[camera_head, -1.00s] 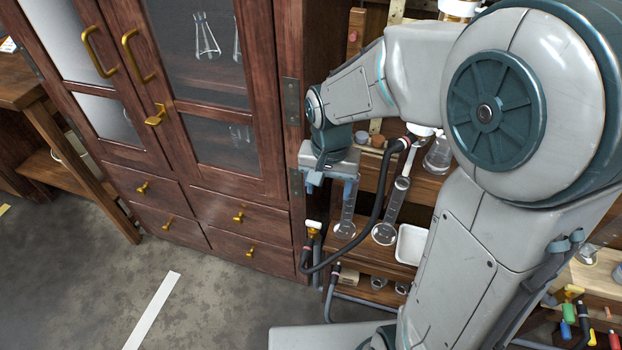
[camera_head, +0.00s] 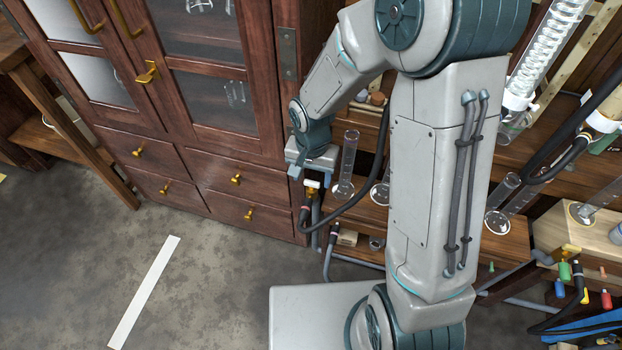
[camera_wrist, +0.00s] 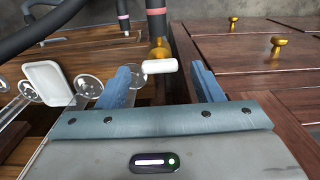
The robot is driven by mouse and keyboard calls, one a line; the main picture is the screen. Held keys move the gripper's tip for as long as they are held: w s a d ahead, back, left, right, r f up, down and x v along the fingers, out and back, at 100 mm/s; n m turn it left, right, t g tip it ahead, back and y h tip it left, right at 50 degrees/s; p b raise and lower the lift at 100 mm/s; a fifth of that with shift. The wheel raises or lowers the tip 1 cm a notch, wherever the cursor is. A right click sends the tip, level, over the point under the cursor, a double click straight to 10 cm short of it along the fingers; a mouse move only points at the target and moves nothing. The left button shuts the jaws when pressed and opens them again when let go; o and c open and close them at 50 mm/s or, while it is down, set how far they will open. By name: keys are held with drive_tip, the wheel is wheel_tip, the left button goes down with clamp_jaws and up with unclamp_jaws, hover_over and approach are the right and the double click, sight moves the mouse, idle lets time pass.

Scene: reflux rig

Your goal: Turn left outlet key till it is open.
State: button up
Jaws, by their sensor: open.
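The left outlet key is a small white handle (camera_wrist: 160,66) on a brass valve body (camera_wrist: 158,46). In the wrist view it lies crosswise between and just beyond the blue fingertips of my gripper (camera_wrist: 160,74), with no visible contact. My gripper is open and empty. In the head view, the white key (camera_head: 312,184) shows just below my gripper (camera_head: 309,174), near the cabinet's right edge. Part of the valve and the exact gap between fingers and key are hidden there.
Black hoses (camera_wrist: 60,22) run from the valve area. The wooden cabinet (camera_head: 225,170) with brass knobs stands close on the left of the valve. Glass cylinders (camera_head: 347,160) stand on the shelf just right of my gripper. The floor in front is open.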

drive_tip(key=shift+f, duration=0.6)
drive_tip(key=c, duration=1)
